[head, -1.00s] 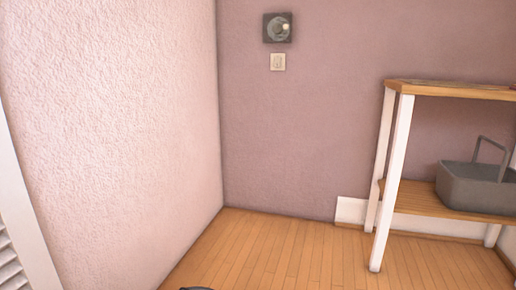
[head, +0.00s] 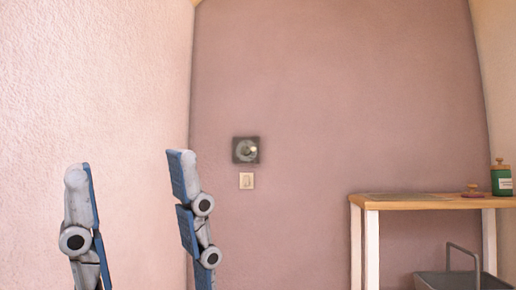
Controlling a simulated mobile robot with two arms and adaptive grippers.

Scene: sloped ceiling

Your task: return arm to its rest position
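A wooden-topped table with white legs (head: 440,202) stands at the right, bearing a green jar (head: 501,180) and a small pink-based item (head: 472,191). A grey basket (head: 462,281) shows below its top. A pale wall (head: 95,80) is at left.

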